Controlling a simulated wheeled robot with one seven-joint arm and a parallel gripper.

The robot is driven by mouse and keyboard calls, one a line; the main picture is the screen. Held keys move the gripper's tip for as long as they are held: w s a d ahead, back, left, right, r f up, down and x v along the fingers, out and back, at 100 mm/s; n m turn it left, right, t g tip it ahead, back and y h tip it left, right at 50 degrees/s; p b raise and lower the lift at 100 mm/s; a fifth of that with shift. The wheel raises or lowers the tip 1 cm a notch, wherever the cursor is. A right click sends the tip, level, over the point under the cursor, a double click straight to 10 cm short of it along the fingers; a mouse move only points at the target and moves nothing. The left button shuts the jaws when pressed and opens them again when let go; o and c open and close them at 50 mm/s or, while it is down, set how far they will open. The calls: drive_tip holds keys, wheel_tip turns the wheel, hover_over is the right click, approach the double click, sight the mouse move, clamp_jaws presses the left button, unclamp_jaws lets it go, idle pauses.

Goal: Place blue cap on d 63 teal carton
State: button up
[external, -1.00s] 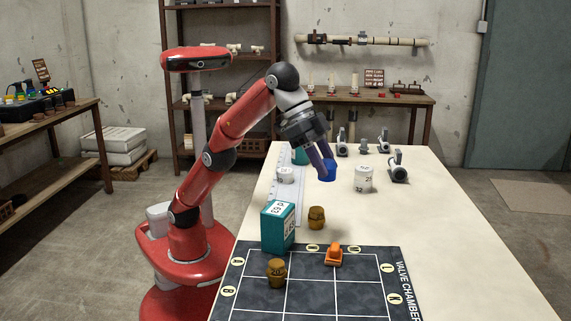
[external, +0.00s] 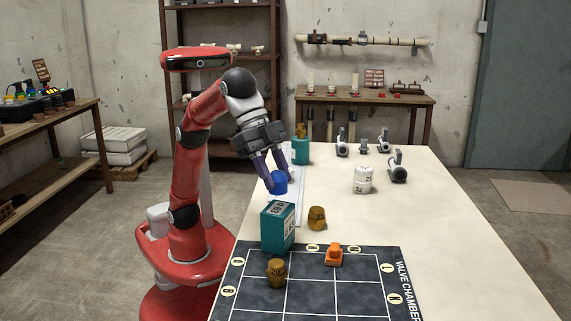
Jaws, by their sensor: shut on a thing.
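The blue cap (external: 280,184) is held between the fingers of my gripper (external: 276,182), which is shut on it. The cap is in the air above and slightly behind the teal carton (external: 270,226) marked D 63. The carton stands upright on the table, at the back left edge of the dark grid mat. From this view the cap appears just above the carton's top, with a small gap between them. How far behind the top it is, I cannot tell exactly.
A brown weight (external: 317,218) stands right of the carton. Another brown weight (external: 277,272) and an orange piece (external: 335,255) are on the grid mat (external: 322,312). The table's right side is clear.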

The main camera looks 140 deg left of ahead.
sight(275, 190)
drive_tip(key=shift+f+b, duration=0.65)
drive_tip(key=shift+f, duration=1.25)
drive_tip(key=shift+f, duration=0.1)
drive_tip(key=o, duration=1)
drive_tip(key=shift+c, duration=0.2)
drive_tip(key=shift+r, duration=0.2)
drive_tip(key=a+p+v, duration=0.1)
drive_tip(key=p+v, duration=0.1)
drive_tip(key=v, duration=0.9)
drive_tip(key=s+a+f+m+g, duration=0.1)
drive_tip(key=s+f, duration=2.7)
drive_tip(key=f, duration=0.3)
drive_tip(key=shift+s+h, duration=0.2)
drive_tip(key=shift+h, duration=0.1)
